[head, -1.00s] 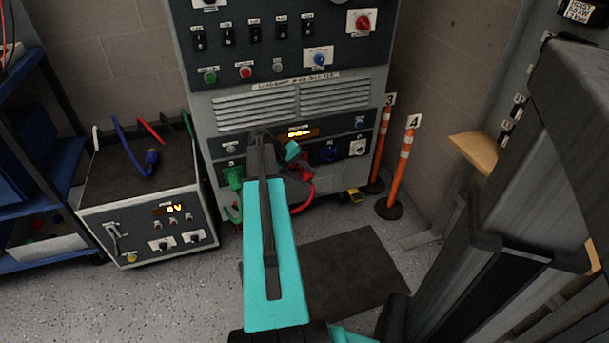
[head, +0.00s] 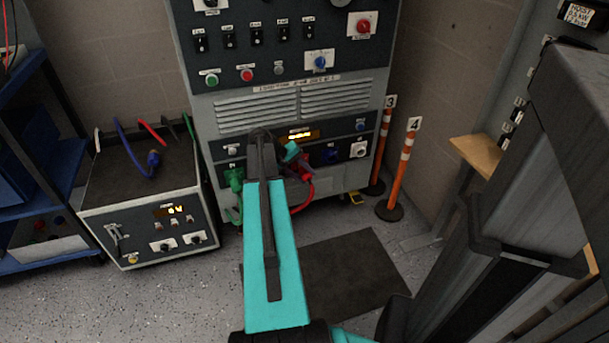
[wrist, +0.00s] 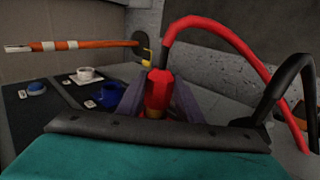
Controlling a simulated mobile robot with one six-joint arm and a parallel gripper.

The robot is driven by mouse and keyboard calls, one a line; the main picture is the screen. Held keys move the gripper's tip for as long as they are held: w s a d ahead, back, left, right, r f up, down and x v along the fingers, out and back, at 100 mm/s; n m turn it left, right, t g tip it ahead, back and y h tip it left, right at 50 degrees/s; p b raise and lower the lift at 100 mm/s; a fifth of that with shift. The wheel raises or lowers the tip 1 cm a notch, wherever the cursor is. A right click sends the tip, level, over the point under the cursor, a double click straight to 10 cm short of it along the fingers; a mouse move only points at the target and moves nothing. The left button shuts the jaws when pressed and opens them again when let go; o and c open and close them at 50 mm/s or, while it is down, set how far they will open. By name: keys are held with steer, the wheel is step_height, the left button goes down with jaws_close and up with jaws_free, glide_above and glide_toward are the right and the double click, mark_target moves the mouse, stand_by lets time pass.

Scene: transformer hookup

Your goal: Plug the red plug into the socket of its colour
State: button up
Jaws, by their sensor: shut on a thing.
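The red plug (wrist: 157,92) is between the fingers of my gripper (wrist: 158,108) in the wrist view, with its thick red cable arching away to the right. In the head view the red plug (head: 304,169) is at the lower socket row of the grey cabinet (head: 335,206), and my gripper (head: 292,155) is shut on it there, partly behind my arm. The red socket is hidden, and I cannot tell whether the plug touches it or sits in it.
To the plug's right are a blue socket (head: 330,155) and a white socket (head: 358,150). A green plug (head: 235,178) is at the cabinet's left. Orange posts (head: 384,145) stand to the right. A supply box (head: 150,238) with loose leads is at left.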

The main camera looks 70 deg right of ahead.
steer(key=shift+w+d+p, duration=0.3)
steer(key=shift+w+d, duration=0.3)
steer(key=shift+d, duration=0.15)
stand_by(0.6)
steer(key=o, duration=1.3)
steer(key=shift+r, duration=0.1)
steer(key=p+v, duration=0.4)
steer(key=v, duration=0.3)
stand_by(0.6)
steer(key=shift+a, duration=0.1)
steer(key=p+v, duration=0.2)
steer(key=v, duration=1.1)
steer(key=shift+w+a+r+p, duration=0.2)
steer(key=shift+p, duration=0.2)
